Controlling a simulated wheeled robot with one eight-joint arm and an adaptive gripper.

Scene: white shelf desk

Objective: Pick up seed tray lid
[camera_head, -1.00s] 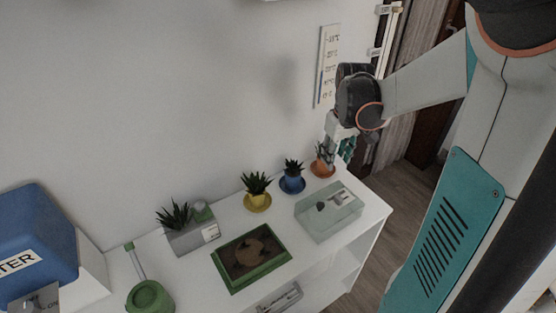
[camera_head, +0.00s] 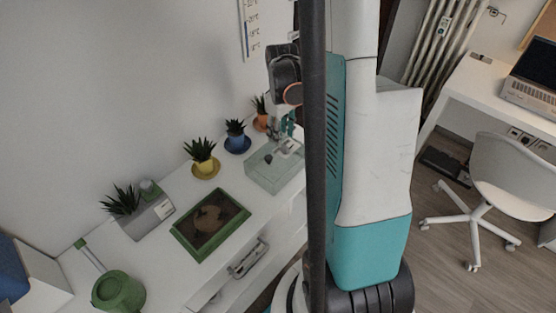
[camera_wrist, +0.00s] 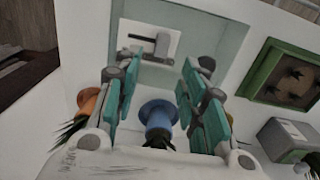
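The seed tray lid is a clear, pale green box (camera_head: 268,178) on the white shelf desk, with a white patch and a dark mark on top. In the wrist view the lid (camera_wrist: 222,38) lies beyond my fingertips, in line with the gap between them. My gripper (camera_wrist: 160,66) is open, its teal finger pads apart with nothing between them. In the head view my gripper (camera_head: 286,128) is at the far end of the lid, near its top; I cannot tell whether it touches. The green seed tray (camera_head: 190,247) with brown soil sits beside the lid.
Potted plants in yellow (camera_head: 204,167), blue (camera_head: 237,143) and orange (camera_head: 261,123) pots stand along the wall side. A grey planter (camera_head: 150,215) and a green watering can (camera_head: 118,292) are at left. A chair (camera_head: 490,180) and desk stand at right.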

